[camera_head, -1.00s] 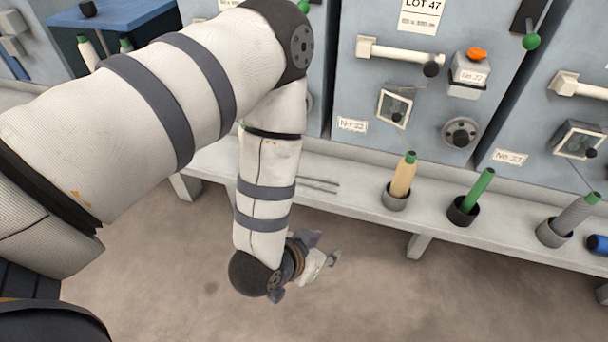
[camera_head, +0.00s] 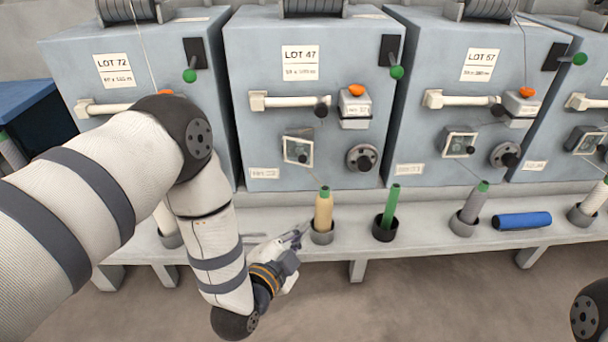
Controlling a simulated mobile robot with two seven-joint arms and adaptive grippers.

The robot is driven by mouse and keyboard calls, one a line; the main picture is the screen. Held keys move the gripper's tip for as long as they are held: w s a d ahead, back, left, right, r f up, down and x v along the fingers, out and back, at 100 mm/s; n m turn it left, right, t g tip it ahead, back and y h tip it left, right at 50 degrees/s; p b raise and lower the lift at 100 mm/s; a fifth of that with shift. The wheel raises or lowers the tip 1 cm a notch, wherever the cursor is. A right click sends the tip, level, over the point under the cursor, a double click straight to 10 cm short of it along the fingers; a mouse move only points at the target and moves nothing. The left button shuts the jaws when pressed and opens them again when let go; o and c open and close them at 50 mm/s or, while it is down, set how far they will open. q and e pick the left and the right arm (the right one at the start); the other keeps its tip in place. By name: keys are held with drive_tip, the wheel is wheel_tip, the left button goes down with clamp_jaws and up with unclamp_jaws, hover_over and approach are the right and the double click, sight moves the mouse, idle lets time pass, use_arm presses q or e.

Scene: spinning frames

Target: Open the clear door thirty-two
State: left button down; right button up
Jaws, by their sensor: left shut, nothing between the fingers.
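The machine with the LOT 47 card (camera_head: 301,61) has a small square clear door (camera_head: 297,149) in a pale frame, with a dark knob near its lower right corner. The door looks shut. A small number plate (camera_head: 264,173) sits below it, too blurred to read surely. My left gripper (camera_head: 302,236) is shut and empty, low in front of the bench. It lies below the clear door and just left of the tan bobbin, apart from the door. My right gripper is out of view; only a dark part of my right arm shows at the lower right.
The tan bobbin (camera_head: 323,209) and a green tube (camera_head: 391,207) stand in cups on the bench (camera_head: 350,247). A grey bobbin (camera_head: 474,205) and a blue roll (camera_head: 522,220) are further right.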

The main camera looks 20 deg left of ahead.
sight(296, 155)
use_arm(q)
drive_tip(key=w+d+r+m+t, duration=0.1)
drive_tip(key=w+r+m, duration=0.1)
drive_tip(key=w, duration=0.3)
drive_tip(key=w+d+r+m+t+b, duration=0.1)
drive_tip(key=w+r+m+t, duration=0.1)
drive_tip(key=w, duration=0.3)
drive_tip(key=w+r+m+t, duration=0.1)
drive_tip(key=w+r+m, duration=0.1)
drive_tip(key=w+r, duration=0.2)
drive_tip(key=shift+w+d+r+h+b, duration=0.1)
drive_tip(key=shift+w+d+h+b, duration=0.25)
drive_tip(key=shift+w+d, duration=0.1)
drive_tip(key=a, duration=0.1)
drive_tip(key=s+a, duration=0.1)
drive_tip(key=a+p, duration=0.1)
drive_tip(key=shift+s+a+f, duration=0.2)
drive_tip(key=shift+s, duration=0.2)
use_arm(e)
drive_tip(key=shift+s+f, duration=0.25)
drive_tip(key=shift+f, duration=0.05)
use_arm(q)
drive_tip(key=shift+m, duration=0.3)
drive_tip(key=shift+s+a+h, duration=0.15)
drive_tip(key=shift+s+h, duration=0.1)
drive_tip(key=shift+h, duration=0.4)
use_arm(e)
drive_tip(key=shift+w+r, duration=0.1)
